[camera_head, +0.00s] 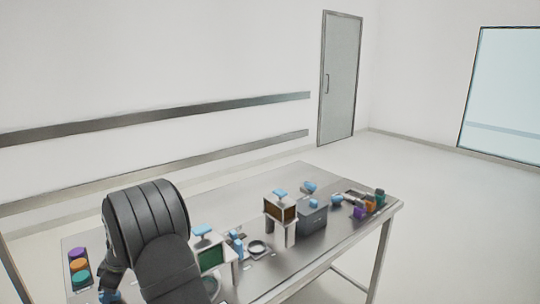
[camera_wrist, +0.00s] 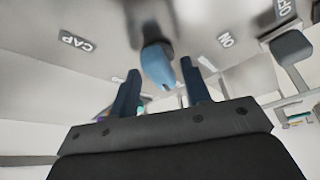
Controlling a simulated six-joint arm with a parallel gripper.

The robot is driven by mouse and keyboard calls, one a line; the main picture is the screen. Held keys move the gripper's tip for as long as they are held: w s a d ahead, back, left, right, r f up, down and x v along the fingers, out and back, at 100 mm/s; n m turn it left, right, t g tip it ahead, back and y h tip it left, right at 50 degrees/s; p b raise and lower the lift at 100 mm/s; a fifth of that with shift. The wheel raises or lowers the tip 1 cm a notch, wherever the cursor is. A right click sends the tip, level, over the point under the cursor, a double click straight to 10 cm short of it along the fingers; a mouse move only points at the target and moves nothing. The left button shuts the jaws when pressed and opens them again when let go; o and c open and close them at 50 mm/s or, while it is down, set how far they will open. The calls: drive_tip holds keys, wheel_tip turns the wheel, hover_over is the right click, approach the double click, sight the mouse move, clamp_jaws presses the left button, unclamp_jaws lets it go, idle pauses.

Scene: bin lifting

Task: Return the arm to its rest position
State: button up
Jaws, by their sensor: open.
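My arm (camera_head: 146,222) shows as a black, ribbed link at the lower left of the head view, over the near left part of the metal table (camera_head: 300,174). A light blue knob-like piece (camera_wrist: 157,65) on a grey stem shows between and beyond the fingertips. I cannot tell how far it is from them. Nothing is visibly held.
Blue-topped devices (camera_head: 281,208), a grey box (camera_head: 312,219) and coloured caps (camera_head: 378,197) stand along the table. A coloured button panel (camera_head: 79,268) is left of my arm. A green-screened device (camera_head: 210,258) stands close to its right. The table's back strip is clear.

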drive_tip(key=shift+s+m+t, duration=0.1)
drive_tip(key=shift+m+t, duration=0.5)
drive_tip(key=shift+m, duration=0.9)
drive_tip(key=shift+s+m+t, duration=0.1)
drive_tip(key=shift+m+t, duration=0.5)
drive_tip(key=shift+m, duration=0.9)
drive_tip(key=o, duration=0.7)
drive_tip(key=s+d+r+m+t+h, duration=0.1)
drive_tip(key=s+r+m+h, duration=0.15)
drive_tip(key=r+m, duration=0.45)
drive_tip(key=s+r+m+t+h, duration=0.15)
drive_tip(key=s+r+m, duration=0.25)
drive_tip(key=r, duration=0.5)
drive_tip(key=shift+t+y, duration=0.25)
drive_tip(key=shift+y, duration=0.25)
drive_tip(key=x, duration=1.7)
drive_tip(key=shift+s+d+f, duration=0.15)
drive_tip(key=shift+f, duration=0.1)
